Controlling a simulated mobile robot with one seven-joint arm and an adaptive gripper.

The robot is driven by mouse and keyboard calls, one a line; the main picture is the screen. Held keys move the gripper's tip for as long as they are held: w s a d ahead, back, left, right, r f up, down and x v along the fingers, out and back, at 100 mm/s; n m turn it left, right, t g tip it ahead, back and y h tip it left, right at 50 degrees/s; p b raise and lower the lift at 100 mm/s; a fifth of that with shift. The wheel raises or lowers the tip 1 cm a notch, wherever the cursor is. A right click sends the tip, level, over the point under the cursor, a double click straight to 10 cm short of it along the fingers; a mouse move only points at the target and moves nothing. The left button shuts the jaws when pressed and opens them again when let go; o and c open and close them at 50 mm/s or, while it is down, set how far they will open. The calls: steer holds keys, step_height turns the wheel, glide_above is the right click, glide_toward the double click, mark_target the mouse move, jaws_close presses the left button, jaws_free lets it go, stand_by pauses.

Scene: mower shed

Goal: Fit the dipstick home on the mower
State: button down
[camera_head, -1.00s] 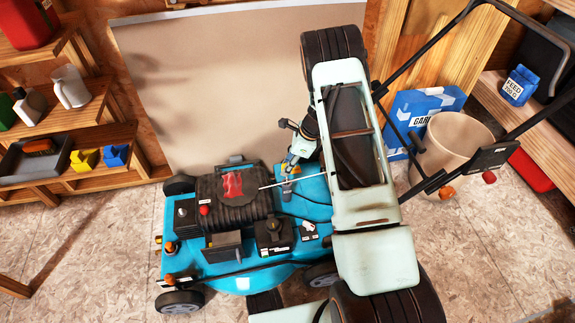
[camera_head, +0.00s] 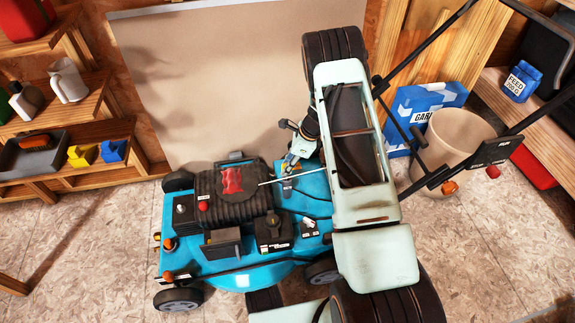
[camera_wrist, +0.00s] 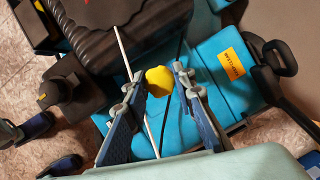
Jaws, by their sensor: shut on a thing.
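The teal mower (camera_head: 245,279) stands on the floor in the middle of the head view, with a black engine cover bearing a red patch. My gripper (camera_head: 290,165) is above the deck, right of the engine. In the wrist view my gripper (camera_wrist: 160,82) is shut on the yellow cap of the dipstick (camera_wrist: 159,81). The dipstick's shaft below the cap cannot be made out, nor can its hole. A black engine part (camera_wrist: 71,88) shows at left, beneath the gripper's level.
A thin pale rod or cord (camera_head: 305,177) runs from the engine past my gripper. The mower's handlebar (camera_head: 408,100) rises at right, near a beige bucket (camera_head: 462,137) and a blue box (camera_head: 424,112). Shelves (camera_head: 90,129) stand at left.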

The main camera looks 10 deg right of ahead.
steer(key=shift+f+b, duration=1.45)
steer(key=shift+f, duration=0.6)
steer(key=c, duration=1.5)
jaws_free()
steer(key=shift+c, duration=0.2)
steer(key=shift+r, duration=0.1)
steer(key=v, duration=1.2)
steer(key=shift+s, duration=0.1)
